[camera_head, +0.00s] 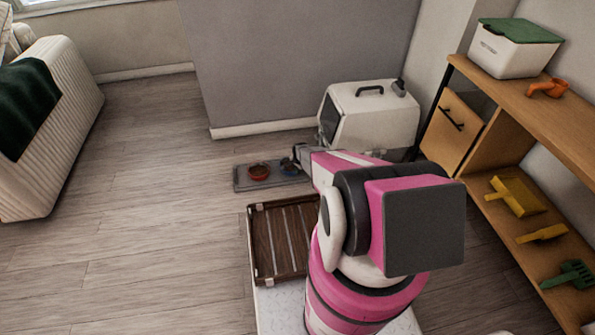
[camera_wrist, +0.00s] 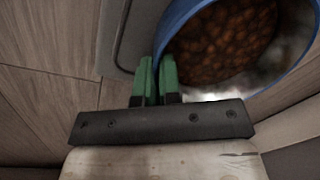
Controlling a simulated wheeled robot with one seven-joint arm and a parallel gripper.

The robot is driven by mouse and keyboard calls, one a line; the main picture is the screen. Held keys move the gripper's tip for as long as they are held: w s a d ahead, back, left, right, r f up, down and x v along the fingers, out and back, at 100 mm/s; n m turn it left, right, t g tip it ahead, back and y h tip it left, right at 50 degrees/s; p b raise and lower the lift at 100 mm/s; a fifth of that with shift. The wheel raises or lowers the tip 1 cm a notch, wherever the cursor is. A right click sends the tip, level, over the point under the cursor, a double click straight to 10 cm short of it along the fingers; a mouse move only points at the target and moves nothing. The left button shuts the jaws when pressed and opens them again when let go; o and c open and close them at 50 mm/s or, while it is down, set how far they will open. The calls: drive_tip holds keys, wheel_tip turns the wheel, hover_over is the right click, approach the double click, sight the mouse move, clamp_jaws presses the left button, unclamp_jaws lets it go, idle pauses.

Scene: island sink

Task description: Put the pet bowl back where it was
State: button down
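The blue pet bowl (camera_head: 289,167), filled with brown kibble, is at the right end of a grey mat (camera_head: 243,184). In the wrist view the bowl (camera_wrist: 187,20) fills the upper right, and the mat (camera_wrist: 138,28) shows at its left. My gripper's green fingers (camera_wrist: 158,75) stand close together with the bowl's left rim between them; they appear shut on it. In the head view my gripper (camera_head: 298,155) is at the bowl and partly covers it. I cannot tell whether the bowl rests on the mat or is slightly raised. A red bowl (camera_head: 259,171) sits on the mat to its left.
A white pet carrier (camera_head: 375,115) stands behind, right of the mat. A brown slatted tray (camera_head: 283,240) lies in front. Wooden shelves (camera_head: 500,140) with yellow and green tools run along the right.

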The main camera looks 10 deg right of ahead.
drive_tip(key=shift+f, duration=0.15)
drive_tip(key=c, duration=1.3)
unclamp_jaws()
drive_tip(key=shift+s+r, duration=0.1)
drive_tip(key=shift+r, duration=0.55)
wheel_tip(320, 180, up, 11)
drive_tip(key=s, duration=0.1)
drive_tip(key=s+a+r+n, duration=0.1)
drive_tip(key=s+r+n, duration=0.2)
drive_tip(key=s+r, duration=0.7)
drive_tip(key=s+a+r+n, duration=0.1)
drive_tip(key=s+r+n, duration=0.3)
drive_tip(key=s+r, duration=0.6)
drive_tip(key=s+a+r+n+g, duration=0.1)
drive_tip(key=s+r+n, duration=0.3)
drive_tip(key=s+r, duration=0.7)
drive_tip(key=shift+s+a+r+h, duration=0.1)
drive_tip(key=shift+a+r+h, duration=0.1)
drive_tip(key=shift+r, duration=2.05)
drive_tip(key=shift+a+r+h, duration=0.1)
drive_tip(key=shift+r+h, duration=0.1)
drive_tip(key=shift+r, duration=2.05)
